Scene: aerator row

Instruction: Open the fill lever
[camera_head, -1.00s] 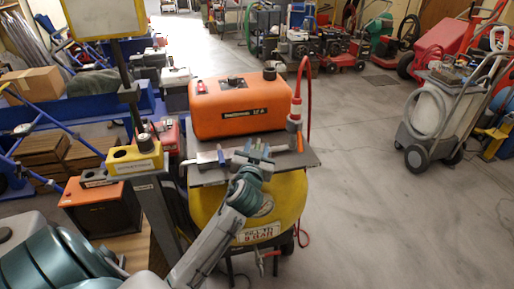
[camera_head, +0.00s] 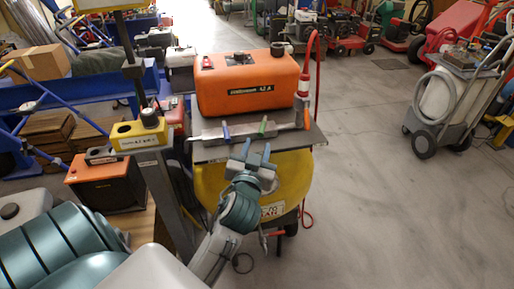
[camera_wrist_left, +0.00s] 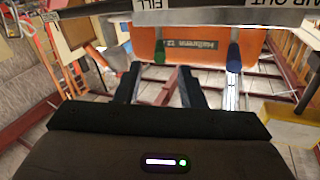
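A grey metal bar (camera_head: 205,135) lies in front of the orange tank on a dark plate. It carries a blue lever (camera_head: 226,132) on the left and a green lever (camera_head: 263,126) on the right. My left gripper (camera_head: 256,150) is open and empty, in front of the bar and apart from both levers. Its fingers (camera_wrist_left: 159,72) show apart in the left wrist view. My right gripper is not in view.
The orange tank (camera_head: 245,90) stands behind the bar, above a yellow body (camera_head: 290,175). A red hose (camera_head: 313,55) rises at its right. A yellow box on a post (camera_head: 138,135) stands close on the left. Open floor (camera_head: 400,210) lies to the right.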

